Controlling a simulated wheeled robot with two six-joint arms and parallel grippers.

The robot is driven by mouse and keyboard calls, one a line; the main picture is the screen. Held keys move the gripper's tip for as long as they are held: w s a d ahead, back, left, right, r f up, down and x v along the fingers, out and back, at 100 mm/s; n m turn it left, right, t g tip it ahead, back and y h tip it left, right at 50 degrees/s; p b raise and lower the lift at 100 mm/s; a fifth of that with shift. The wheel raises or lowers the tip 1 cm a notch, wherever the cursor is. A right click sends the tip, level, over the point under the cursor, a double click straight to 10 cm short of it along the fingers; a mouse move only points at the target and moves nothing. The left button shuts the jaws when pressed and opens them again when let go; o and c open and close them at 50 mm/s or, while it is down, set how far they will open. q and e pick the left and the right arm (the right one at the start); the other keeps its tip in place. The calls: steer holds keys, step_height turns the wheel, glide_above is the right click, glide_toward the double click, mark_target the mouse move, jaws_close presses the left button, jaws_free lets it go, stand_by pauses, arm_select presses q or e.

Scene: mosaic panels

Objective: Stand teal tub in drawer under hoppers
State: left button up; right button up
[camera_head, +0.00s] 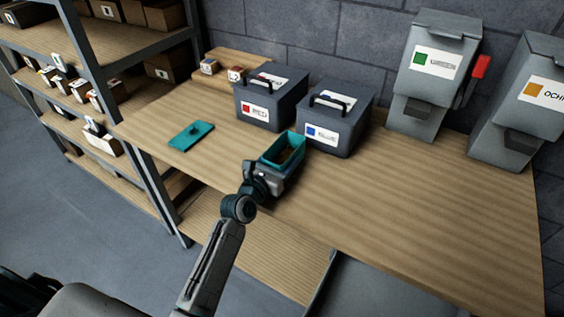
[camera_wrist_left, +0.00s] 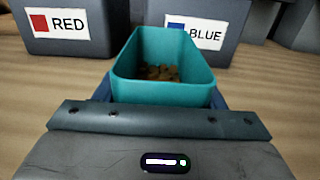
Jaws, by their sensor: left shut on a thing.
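The teal tub (camera_head: 290,143) is upright and open-topped near the front of the workbench, in front of the grey boxes. In the left wrist view the tub (camera_wrist_left: 135,75) holds small brown pieces at its bottom. My left gripper (camera_head: 277,174) is shut on the tub from its near side. Whether the tub touches the bench is unclear. A grey hopper with a green label (camera_head: 432,75) and a hopper with an ochre label (camera_head: 520,110) stand at the back right. An open drawer seems to show below the bench front (camera_head: 375,285). My right gripper is not in view.
The RED box (camera_head: 262,112) and BLUE box (camera_head: 335,136) stand behind the tub. A teal lid (camera_head: 192,135) lies to the left. Small blocks (camera_head: 209,66) sit on a back-left board. Shelving (camera_head: 90,60) stands at the left. The bench's right half is clear.

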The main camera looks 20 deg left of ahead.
arm_select(q)
steer(key=shift+s+r, duration=0.1)
steer(key=shift+a, duration=0.1)
steer(key=o, duration=1.1)
steer(key=shift+f, duration=0.2)
steer(key=shift+c, duration=0.2)
steer(key=shift+o, duration=1.2)
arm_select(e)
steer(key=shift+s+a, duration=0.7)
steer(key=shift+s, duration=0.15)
